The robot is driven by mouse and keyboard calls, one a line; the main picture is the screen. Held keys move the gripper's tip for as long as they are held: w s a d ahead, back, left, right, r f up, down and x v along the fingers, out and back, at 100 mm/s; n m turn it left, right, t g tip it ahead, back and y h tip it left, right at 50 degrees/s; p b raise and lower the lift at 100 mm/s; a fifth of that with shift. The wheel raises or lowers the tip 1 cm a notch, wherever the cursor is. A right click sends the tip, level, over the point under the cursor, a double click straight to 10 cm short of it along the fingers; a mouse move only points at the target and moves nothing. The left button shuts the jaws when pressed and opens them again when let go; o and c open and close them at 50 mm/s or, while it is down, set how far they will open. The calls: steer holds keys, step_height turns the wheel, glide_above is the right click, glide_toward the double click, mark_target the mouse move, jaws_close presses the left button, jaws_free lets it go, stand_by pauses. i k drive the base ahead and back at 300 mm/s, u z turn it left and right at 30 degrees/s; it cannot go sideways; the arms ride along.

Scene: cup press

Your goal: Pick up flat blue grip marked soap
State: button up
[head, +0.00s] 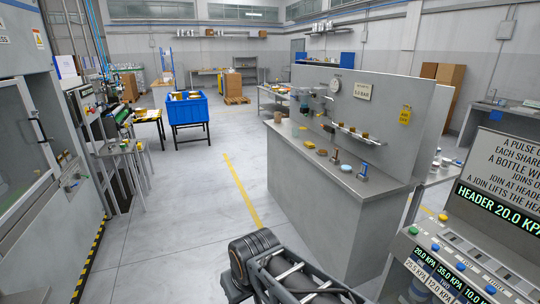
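A grey workbench (335,205) with an upright back panel stands right of centre. On its top, near the right end, are a flat light-blue disc (346,168) and a small upright blue piece (362,174). No soap marking can be read at this size, so I cannot tell which, if either, is the soap grip. Part of my dark arm shows at the bottom centre, in front of the bench and apart from these things. My gripper's fingertips are not visible.
A console with blue buttons (435,246) stands at the lower right. A blue bin (188,110) stands at the back left. The floor left of the bench is clear, with a yellow line (243,192).

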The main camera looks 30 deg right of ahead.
mark_target(363, 166)
steer(key=z, duration=0.25)
steer(key=i, duration=1.85)
steer(key=z, duration=1.5)
steer(key=i, duration=1.1)
steer(key=z, duration=0.95)
steer(key=i, duration=0.2)
steer(key=z, duration=0.3)
